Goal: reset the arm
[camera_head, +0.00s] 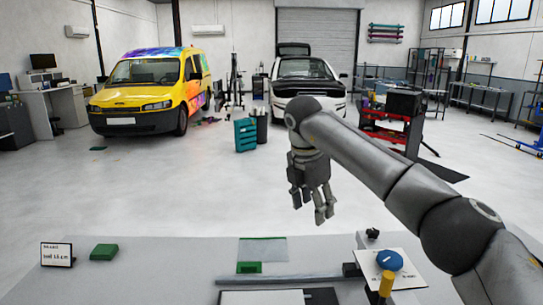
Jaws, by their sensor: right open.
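My right arm comes in from the right edge and reaches toward the middle of the head view. My right gripper (310,205) hangs from it with its fingers pointing down. It is open, and I see nothing between its fingers. In the picture it shows against the grey floor, above the far edge of the table (170,272). My left arm and left gripper do not show.
On the table are a small sign (56,255), a green block (104,252), a green-edged sheet (263,249), a blue round item (390,260) and a yellow-topped item (386,284). A yellow van (150,90), white car (305,82) and red cart (392,130) stand beyond open floor.

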